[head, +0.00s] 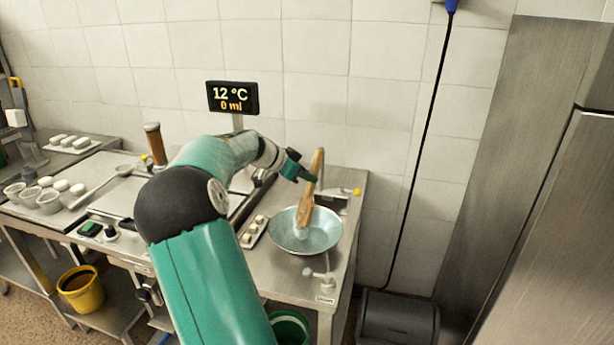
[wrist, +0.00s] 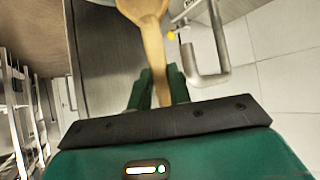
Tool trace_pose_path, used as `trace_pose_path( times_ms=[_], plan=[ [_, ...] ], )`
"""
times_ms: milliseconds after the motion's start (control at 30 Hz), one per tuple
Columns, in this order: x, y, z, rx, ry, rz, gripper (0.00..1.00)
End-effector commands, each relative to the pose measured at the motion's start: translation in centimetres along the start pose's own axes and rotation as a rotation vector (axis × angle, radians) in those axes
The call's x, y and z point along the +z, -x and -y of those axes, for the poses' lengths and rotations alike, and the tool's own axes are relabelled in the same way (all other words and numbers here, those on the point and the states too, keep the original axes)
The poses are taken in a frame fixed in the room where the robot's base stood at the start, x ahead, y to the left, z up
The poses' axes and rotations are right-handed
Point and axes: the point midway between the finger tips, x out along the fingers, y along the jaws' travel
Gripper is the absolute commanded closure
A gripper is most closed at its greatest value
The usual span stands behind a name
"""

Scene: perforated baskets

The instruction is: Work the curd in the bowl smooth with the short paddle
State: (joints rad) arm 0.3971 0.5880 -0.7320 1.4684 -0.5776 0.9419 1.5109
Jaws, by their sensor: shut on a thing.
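My gripper (head: 297,168) is shut on the short wooden paddle (head: 318,168) above the bowl. In the wrist view the paddle's handle (wrist: 154,50) runs between the two green fingers (wrist: 158,88) and widens at the top edge. In the head view the paddle stands nearly upright, slightly tilted, with its lower end down in the metal bowl (head: 327,240). A small white lump, likely the curd (head: 301,232), shows at the paddle's lower end. I cannot tell whether the paddle touches it. The bowl stands on the steel counter's right part.
A small tray with pale pieces (head: 253,231) lies left of the bowl. A display (head: 232,97) reads 12 °C, 0 ml. Tubs (head: 49,201) stand far left.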

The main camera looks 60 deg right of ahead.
Motion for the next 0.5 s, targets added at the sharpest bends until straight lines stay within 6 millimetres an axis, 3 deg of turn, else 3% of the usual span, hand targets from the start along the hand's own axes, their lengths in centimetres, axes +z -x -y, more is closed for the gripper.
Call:
trace_pose_path(
  times_ms=[267,500],
  plan=[
    [0.05,0.09,1.09,-0.001,0.001,0.003,1.0],
    [-0.13,0.2,0.77,-0.001,0.001,0.002,1.0]
  ],
)
